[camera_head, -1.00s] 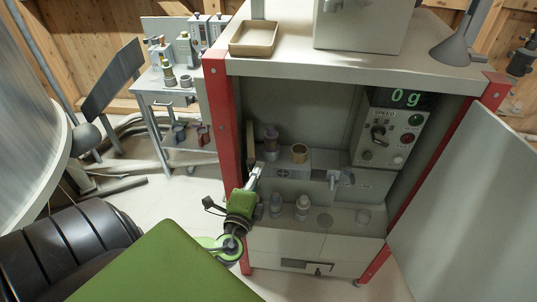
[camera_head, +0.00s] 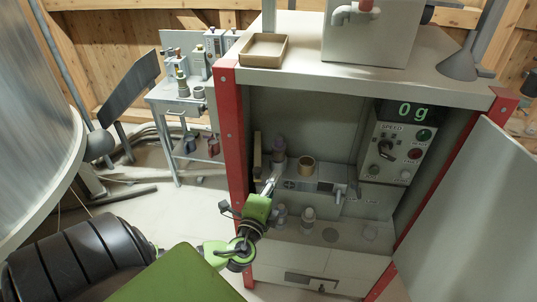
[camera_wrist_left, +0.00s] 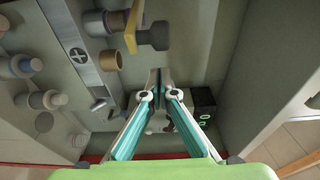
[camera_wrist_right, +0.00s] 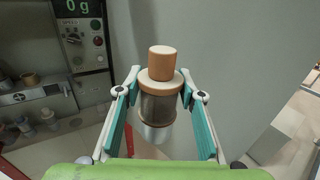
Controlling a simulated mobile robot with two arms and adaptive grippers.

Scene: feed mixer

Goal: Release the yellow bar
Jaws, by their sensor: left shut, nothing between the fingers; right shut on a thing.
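The yellow bar (camera_head: 257,153) stands upright at the left inside the cabinet. It also shows in the left wrist view (camera_wrist_left: 131,30), beside a dark round knob. My left gripper (camera_head: 271,184) is shut and empty, just below and right of the bar in the head view. In the left wrist view its fingertips (camera_wrist_left: 155,80) meet with nothing between them, and a gap shows between them and the bar. My right gripper (camera_wrist_right: 160,85) is shut on a grey cylinder with a copper-coloured cap (camera_wrist_right: 161,65); it is out of the head view.
The cabinet shelf holds a purple-topped jar (camera_head: 279,150), a brass ring (camera_head: 306,166) and small bottles (camera_head: 308,217). A control panel (camera_head: 396,145) reading 0 g is at the right. Red posts (camera_head: 235,150) and the open door (camera_head: 470,210) bound the opening.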

